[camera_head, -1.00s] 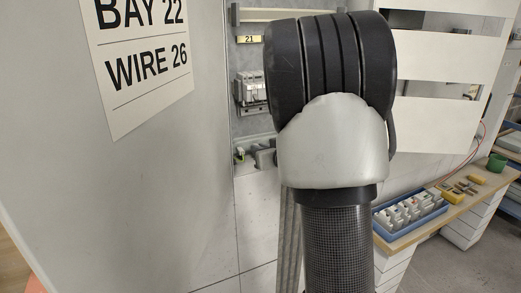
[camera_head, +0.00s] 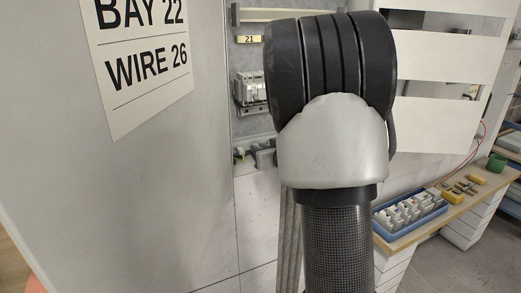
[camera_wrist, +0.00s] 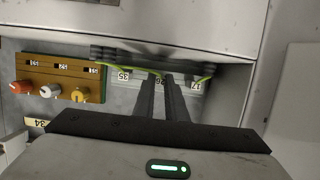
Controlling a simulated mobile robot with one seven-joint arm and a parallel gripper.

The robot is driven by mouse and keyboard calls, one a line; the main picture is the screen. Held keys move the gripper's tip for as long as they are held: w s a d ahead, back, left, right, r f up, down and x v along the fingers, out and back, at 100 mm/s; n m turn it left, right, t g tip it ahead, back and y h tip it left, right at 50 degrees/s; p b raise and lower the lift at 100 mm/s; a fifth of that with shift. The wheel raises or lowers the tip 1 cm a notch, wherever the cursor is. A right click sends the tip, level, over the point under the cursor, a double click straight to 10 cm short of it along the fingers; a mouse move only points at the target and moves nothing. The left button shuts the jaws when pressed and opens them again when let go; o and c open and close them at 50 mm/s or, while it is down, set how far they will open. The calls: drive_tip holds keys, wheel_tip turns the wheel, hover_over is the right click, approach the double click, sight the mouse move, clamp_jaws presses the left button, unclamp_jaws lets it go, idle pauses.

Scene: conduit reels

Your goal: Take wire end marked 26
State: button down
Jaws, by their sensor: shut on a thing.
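My gripper (camera_wrist: 161,78) reaches into a recess in the wrist view, its two dark fingers close together. It is shut on the wire end at the label 26 (camera_wrist: 159,80); the fingers hide most of this wire. In the head view my arm covers the middle, and the gripper and wire end are hidden. A sign (camera_head: 139,55) there reads BAY 22, WIRE 26.
A wooden block with coloured knobs (camera_wrist: 60,78) sits left of the fingers. A yellow label 34 (camera_wrist: 38,122) is below it. A grey cabinet panel (camera_head: 165,170) stands at left. A blue tray of parts (camera_head: 385,231) lies on a bench (camera_head: 437,224) at right.

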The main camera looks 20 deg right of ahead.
drive_tip(key=shift+s, duration=1.05)
idle(0.9)
drive_tip(key=s, duration=0.6)
drive_tip(key=shift+d, duration=0.15)
idle(0.4)
